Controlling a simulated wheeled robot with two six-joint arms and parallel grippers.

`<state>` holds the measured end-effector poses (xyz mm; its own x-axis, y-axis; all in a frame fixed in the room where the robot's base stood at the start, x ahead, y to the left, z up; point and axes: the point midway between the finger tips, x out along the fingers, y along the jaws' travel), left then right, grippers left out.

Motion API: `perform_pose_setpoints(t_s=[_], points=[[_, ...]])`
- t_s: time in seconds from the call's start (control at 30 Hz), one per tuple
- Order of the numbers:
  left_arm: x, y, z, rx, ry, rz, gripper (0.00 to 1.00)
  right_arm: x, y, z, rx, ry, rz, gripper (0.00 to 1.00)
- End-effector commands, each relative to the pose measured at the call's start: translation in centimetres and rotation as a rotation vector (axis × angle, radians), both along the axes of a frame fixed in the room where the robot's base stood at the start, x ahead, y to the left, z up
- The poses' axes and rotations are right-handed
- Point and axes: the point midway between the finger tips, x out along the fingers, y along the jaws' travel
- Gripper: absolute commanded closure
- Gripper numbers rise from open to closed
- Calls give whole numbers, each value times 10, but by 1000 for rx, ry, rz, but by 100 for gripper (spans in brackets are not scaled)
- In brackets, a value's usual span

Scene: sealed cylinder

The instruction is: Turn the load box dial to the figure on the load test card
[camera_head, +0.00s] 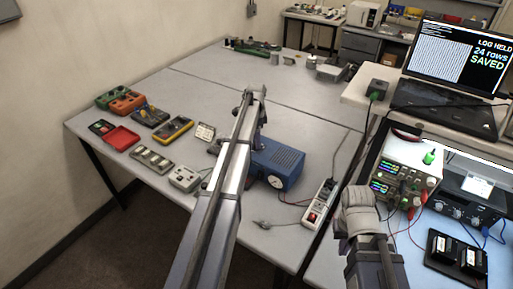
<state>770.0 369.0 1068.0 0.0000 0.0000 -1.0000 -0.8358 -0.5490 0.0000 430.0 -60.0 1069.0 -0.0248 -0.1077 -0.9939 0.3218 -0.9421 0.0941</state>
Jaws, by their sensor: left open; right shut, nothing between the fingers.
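A blue box (283,154) with a vented top, which looks like the load box, stands mid-table. A round pale dial (275,182) is on its front; its setting is too small to read. A small white printed card (205,132), perhaps the load test card, stands left of my arm; its figure is unreadable. My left arm crosses in front of the box's left side. My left gripper (260,141) is open, mostly hidden by the arm, with its fingertips unclear. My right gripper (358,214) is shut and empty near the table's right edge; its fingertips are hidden.
A power strip (319,205) and cables lie right of the blue box. Meters and a red tray (122,138) line the left side. A grey box (185,178) stands front left. Instruments, another card (478,187) and a laptop (450,75) occupy the right bench.

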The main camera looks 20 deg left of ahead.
Motion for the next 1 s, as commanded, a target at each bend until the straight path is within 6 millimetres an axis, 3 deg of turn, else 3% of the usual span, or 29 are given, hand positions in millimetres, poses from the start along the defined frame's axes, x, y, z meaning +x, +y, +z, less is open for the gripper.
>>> perform_pose_setpoints(t_s=[0.03, 0.1, 0.47, 1.0], points=[[0, 0, -12, 0, 0, 0, 31, 0, 0, -12, 0, 0, 2, 100], [0, 0, -16, 0, 0, 0, 31, 0, 0, -16, -1, 0, 3, 100], [0, 0, -18, 0, 0, 0, 31, 0, 0, -18, -1, 0, 5, 100], [0, 0, -18, 0, 0, 0, 92, 0, 0, -18, -1, 0, 5, 100]])
